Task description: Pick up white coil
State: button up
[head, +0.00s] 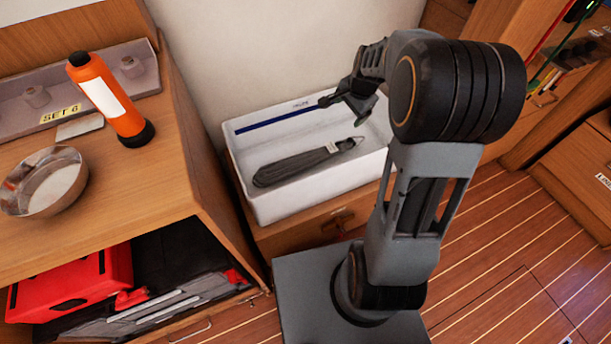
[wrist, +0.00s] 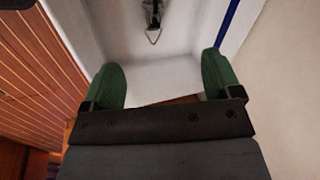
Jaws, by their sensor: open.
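I cannot make out a white coil in either view. My gripper (head: 347,103) is above the right part of a white bin (head: 262,205) in the head view. In the wrist view my gripper (wrist: 163,80) has its two green fingers wide apart, with nothing between them but the bin's white end below. A dark grey folded item (head: 300,168) with a pale tag and a metal end lies in the bin. Its metal end also shows in the wrist view (wrist: 153,35), beyond the fingers. My arm hides part of the bin's right side and the area behind it.
At left, a wooden counter (head: 160,195) holds an orange bottle (head: 103,95) and a metal bowl (head: 47,183). A red case (head: 75,280) sits on the shelf below. At upper right, red and green lines (head: 552,45) hang by a wooden cabinet. Plank floor (head: 500,240) is open at right.

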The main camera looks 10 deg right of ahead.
jog(key=m+b, duration=0.2)
jog(key=b, duration=0.2)
send_near(341, 144)
jog(key=b+x, duration=0.3)
jog(key=x, duration=0.2)
jog(key=shift+w, duration=0.15)
jog(key=shift+b+x, duration=1.85)
jog(key=shift+x, duration=1.15)
jog(key=shift+d, duration=0.1)
jog(key=c, duration=1.2)
jog(key=shift+r, duration=0.1)
jog(key=shift+c, duration=0.2)
notch_tip(341, 144, up, 10)
jog(key=p, duration=0.4)
jog(key=shift+p, duration=0.4)
jog(key=shift+c, duration=0.9)
